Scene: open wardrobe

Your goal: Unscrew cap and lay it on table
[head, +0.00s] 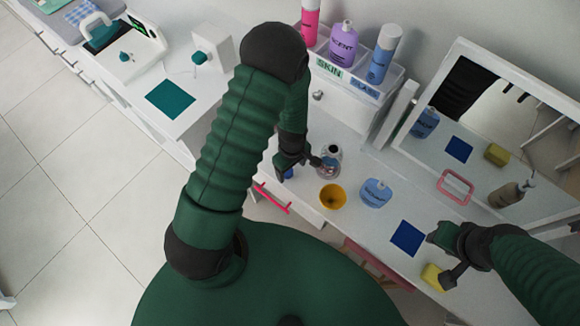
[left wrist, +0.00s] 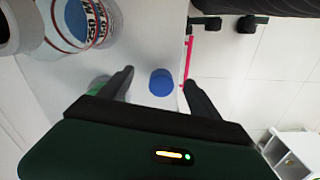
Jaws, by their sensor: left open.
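A round blue cap (left wrist: 162,82) lies on the white table (left wrist: 140,55), apart from the bottle. In the head view the cap (head: 288,173) is partly hidden by my left gripper (head: 302,168). In the left wrist view the open fingers of my left gripper (left wrist: 158,78) stand on either side of the cap with gaps. A bottle with a printed label (left wrist: 88,22) stands just beside the left gripper; in the head view the bottle (head: 330,155) shows a dark open top. My right gripper (head: 440,259) is open and empty near a yellow sponge.
A mirror (head: 490,135) and a rack of tall bottles (head: 350,72) stand behind. The table's front edge is close to the cap.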

